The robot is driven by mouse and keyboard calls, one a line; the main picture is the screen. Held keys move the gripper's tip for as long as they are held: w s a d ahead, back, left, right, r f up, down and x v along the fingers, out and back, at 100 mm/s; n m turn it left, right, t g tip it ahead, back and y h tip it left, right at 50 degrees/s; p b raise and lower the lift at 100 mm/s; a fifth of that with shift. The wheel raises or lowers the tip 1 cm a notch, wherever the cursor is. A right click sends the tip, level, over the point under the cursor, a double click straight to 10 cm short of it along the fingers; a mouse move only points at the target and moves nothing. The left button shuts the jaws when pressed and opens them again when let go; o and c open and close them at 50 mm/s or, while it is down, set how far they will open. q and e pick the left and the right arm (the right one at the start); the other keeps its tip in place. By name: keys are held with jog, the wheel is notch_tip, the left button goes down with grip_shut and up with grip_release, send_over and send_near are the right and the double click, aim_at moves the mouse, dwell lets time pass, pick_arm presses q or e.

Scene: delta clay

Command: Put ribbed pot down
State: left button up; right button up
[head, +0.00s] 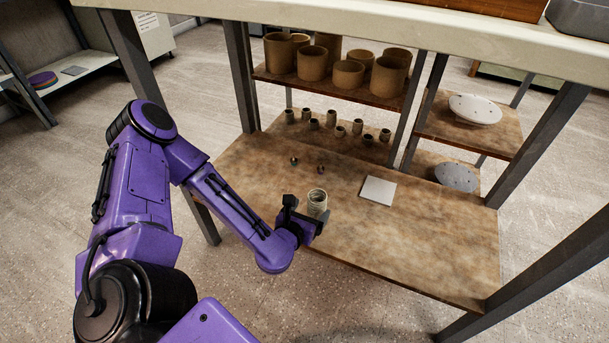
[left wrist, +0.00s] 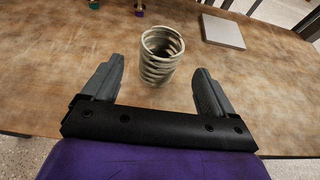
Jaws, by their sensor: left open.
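The ribbed pot (head: 317,203) stands upright on the wooden shelf board near its front edge. It is pale, ringed and open at the top, and it also shows in the left wrist view (left wrist: 160,55). My left gripper (head: 305,217) is open beside the pot. I see no contact between fingers and pot. My right gripper is not in view.
A flat pale square tile (head: 378,190) lies right of the pot. Two small dark items (head: 320,169) lie behind it. Several small cups (head: 340,131) and larger brown pots (head: 348,75) stand farther back. Dark posts (head: 240,80) frame the shelf. The board's right half is clear.

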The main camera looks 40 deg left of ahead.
pick_arm(q)
jog(key=shift+v, duration=2)
